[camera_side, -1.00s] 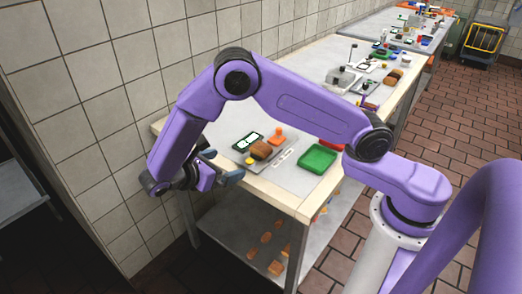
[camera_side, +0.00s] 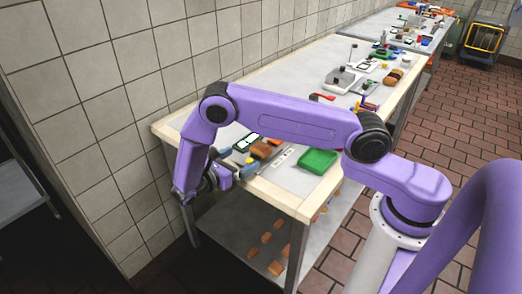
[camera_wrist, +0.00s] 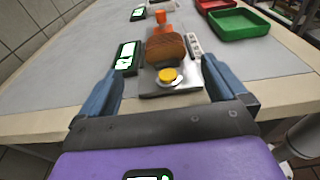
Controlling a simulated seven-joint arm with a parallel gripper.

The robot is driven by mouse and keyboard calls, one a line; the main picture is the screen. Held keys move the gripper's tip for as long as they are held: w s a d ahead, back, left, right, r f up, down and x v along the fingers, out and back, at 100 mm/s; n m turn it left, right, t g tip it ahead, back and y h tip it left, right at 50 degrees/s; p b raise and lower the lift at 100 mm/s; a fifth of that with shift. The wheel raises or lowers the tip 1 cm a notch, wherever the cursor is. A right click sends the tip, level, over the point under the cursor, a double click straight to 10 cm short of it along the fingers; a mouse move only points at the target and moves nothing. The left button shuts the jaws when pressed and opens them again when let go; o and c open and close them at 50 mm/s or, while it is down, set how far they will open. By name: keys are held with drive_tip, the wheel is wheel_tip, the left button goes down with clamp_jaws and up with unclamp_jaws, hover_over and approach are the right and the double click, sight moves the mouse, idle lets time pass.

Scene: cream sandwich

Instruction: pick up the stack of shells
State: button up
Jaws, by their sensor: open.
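My gripper (camera_wrist: 161,78) is open, with one blue-grey finger on each side of the picture. The stack lies beyond the fingertips, about midway between them, and nothing is held. In the side view my gripper (camera_side: 231,174) is at the table's near left edge, short of the stack. A yellow disc on a white base (camera_wrist: 168,76) sits just in front of the stack.
A grey plate (camera_wrist: 150,88) lies under the yellow disc. A black device with a lit screen (camera_wrist: 126,57) is left of the stack, a white strip (camera_wrist: 194,46) right. An orange item (camera_wrist: 161,17) is behind. Green (camera_wrist: 239,23) and red (camera_wrist: 216,5) trays stand at right.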

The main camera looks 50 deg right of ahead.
sight(257, 150)
drive_tip(key=d, duration=0.3)
drive_tip(key=shift+f, duration=0.25)
drive_tip(key=shift+s+d+f, duration=0.15)
drive_tip(key=shift+s+d, duration=0.05)
drive_tip(key=shift+d, duration=1.15)
drive_tip(key=shift+s+d+f, duration=0.15)
drive_tip(key=shift+d, duration=1.2)
drive_tip(key=c, duration=1.1)
